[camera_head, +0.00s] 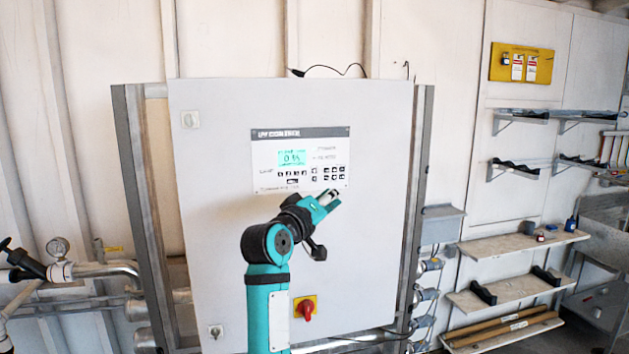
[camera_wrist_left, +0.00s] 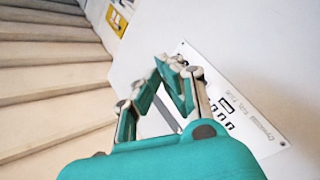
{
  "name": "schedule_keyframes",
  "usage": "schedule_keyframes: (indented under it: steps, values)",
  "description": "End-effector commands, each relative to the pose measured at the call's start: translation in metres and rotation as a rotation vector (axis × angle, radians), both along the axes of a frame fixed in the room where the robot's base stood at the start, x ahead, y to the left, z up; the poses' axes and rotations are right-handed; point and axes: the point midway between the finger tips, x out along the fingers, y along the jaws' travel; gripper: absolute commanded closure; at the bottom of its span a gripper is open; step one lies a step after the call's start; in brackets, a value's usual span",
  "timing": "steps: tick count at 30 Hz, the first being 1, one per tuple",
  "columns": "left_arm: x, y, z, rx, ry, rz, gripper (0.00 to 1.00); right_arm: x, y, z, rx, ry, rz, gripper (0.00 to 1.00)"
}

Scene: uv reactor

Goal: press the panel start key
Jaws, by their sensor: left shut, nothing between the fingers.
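The control panel (camera_head: 262,150) is a white plate with a dark header strip on a large grey cabinet door. It has a lit green display (camera_head: 292,158) and rows of small black keys (camera_head: 325,174). The lettering is too small to tell which is the start key. My left gripper (camera_head: 333,196) is shut and empty, with its fingertips at the panel's lower right edge, below the keys. I cannot tell whether it touches. In the left wrist view the shut fingers (camera_wrist_left: 174,64) partly cover the panel (camera_wrist_left: 262,128), and a few keys (camera_wrist_left: 222,116) show beside them. My right gripper is out of view.
A red rotary switch (camera_head: 306,309) on a yellow plate sits low on the cabinet door (camera_head: 220,240). Pipes with a gauge (camera_head: 57,247) run at the left. Shelves (camera_head: 520,243) with small items stand at the right. The door around the panel is mostly bare.

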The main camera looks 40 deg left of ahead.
Motion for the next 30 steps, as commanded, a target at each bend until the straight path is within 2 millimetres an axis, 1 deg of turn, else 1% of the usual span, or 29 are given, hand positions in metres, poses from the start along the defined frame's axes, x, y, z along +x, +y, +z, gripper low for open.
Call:
schedule_keyframes:
  steps: [5, 15, 18, 24, 30]
  values:
    - [0.008, 0.010, -0.001, 0.001, 0.001, 0.002, 1.00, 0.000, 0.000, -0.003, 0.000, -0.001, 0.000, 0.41]
    - [0.039, 0.046, -0.001, -0.001, 0.001, 0.001, 1.00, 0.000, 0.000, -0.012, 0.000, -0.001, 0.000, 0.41]
    - [0.046, 0.055, 0.001, 0.001, 0.001, 0.001, 1.00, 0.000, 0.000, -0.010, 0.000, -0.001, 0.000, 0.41]
    - [0.055, 0.065, 0.000, 0.000, 0.000, 0.000, 1.00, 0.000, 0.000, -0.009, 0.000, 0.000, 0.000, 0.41]
    - [0.057, 0.067, 0.000, 0.001, 0.000, 0.000, 1.00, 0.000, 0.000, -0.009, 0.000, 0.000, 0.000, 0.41]
